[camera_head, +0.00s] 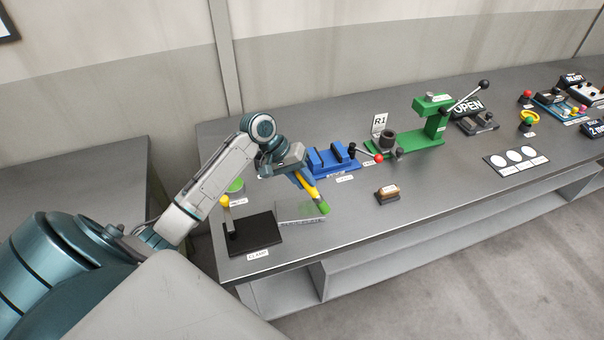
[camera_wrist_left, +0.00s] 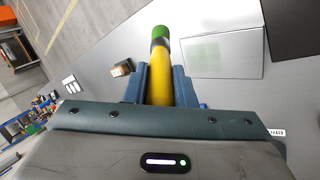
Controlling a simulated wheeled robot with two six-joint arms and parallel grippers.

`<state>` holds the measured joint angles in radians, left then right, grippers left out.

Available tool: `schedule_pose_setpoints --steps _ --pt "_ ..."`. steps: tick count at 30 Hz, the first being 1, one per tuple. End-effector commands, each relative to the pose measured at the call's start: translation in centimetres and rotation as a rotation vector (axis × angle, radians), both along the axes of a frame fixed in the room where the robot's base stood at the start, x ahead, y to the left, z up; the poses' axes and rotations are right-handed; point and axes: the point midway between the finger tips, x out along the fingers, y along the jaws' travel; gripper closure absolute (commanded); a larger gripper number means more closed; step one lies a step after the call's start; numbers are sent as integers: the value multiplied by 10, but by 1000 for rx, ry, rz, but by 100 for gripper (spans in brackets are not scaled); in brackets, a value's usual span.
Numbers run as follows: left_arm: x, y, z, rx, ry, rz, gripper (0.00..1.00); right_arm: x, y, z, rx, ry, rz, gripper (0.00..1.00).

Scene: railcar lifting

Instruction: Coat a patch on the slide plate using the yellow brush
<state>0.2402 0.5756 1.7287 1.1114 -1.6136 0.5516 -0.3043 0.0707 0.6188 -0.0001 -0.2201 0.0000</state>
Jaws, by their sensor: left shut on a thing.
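My left gripper (camera_head: 301,177) is shut on the yellow brush (camera_head: 311,190), whose tip is green. In the head view the brush slants down to the right, its green tip over the right part of the slide plate (camera_head: 290,214). In the left wrist view the brush (camera_wrist_left: 159,80) points away between the gripper fingers (camera_wrist_left: 160,85), and its green tip lies beside the left edge of the slide plate (camera_wrist_left: 222,57). The plate is pale grey with a faint green tint on part of it. I cannot tell whether the tip touches anything. My right gripper is not in view.
A black clamp base (camera_head: 254,236) with a yellow-knobbed lever stands left of the plate. A green-topped pot (camera_head: 236,187) is behind it. A blue vise (camera_head: 332,158), a wooden-handled block (camera_head: 387,193) and a green press (camera_head: 428,125) stand to the right. The front bench edge is clear.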

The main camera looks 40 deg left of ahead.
Motion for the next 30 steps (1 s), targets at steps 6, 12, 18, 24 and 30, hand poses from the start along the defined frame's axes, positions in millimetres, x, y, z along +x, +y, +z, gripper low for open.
schedule_pose_setpoints --steps 6,12,18,24,30 --pt "8 5 18 0 0 5 100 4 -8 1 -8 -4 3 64" --pt "9 6 22 0 -1 6 100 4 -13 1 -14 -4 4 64" --pt "9 6 21 0 0 6 100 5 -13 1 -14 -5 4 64" --pt "9 6 21 0 0 6 100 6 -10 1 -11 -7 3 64" --pt "9 6 21 0 0 6 100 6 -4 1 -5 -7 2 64"
